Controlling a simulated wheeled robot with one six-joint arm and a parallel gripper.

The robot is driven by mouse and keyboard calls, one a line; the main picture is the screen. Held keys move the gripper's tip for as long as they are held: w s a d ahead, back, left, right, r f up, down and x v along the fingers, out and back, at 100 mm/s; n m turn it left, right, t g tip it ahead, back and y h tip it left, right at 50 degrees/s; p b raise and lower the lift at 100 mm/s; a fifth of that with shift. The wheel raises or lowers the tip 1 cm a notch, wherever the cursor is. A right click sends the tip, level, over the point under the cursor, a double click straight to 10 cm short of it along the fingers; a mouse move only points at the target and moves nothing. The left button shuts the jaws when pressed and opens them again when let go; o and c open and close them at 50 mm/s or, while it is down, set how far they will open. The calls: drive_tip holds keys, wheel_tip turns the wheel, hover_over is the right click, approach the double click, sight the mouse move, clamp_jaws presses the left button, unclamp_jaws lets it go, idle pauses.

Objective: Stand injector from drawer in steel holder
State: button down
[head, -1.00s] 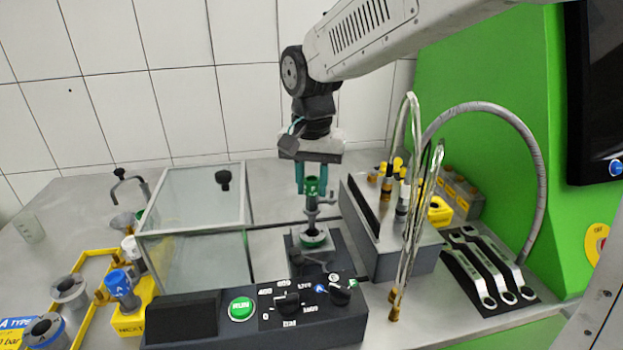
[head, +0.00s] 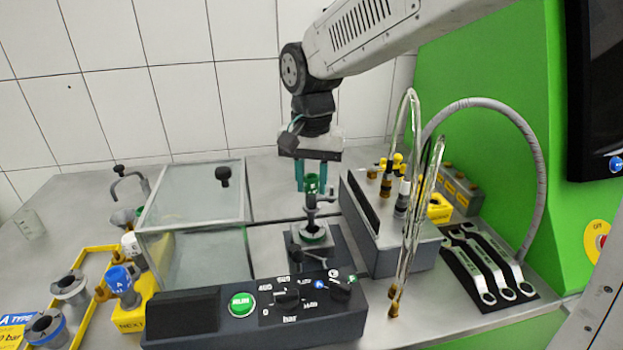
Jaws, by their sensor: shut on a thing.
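My gripper (head: 311,188) points straight down near the middle of the bench, its teal fingers shut on the green top of an upright grey injector (head: 311,206). The injector has a side stub pointing right. Grey metal cups (head: 70,289) stand in a yellow frame at the left, and a grey metal box (head: 408,249) stands at the right. Which of these is the steel holder is unclear. No open drawer is recognisable.
A glass cover (head: 192,205) stands left of the stand. A control panel with a green button (head: 241,304) lies in front. A yellow block with a blue-topped part (head: 118,281) is at the left.

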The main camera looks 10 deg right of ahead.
sight(312, 202)
drive_tip(key=shift+f, duration=0.25)
drive_tip(key=shift+f, duration=1.1)
drive_tip(key=shift+f, duration=0.45)
drive_tip(key=shift+f, duration=0.35)
drive_tip(key=shift+f, duration=0.5)
idle(0.8)
drive_tip(key=c, duration=1)
unclamp_jaws()
drive_tip(key=shift+r, duration=3.55)
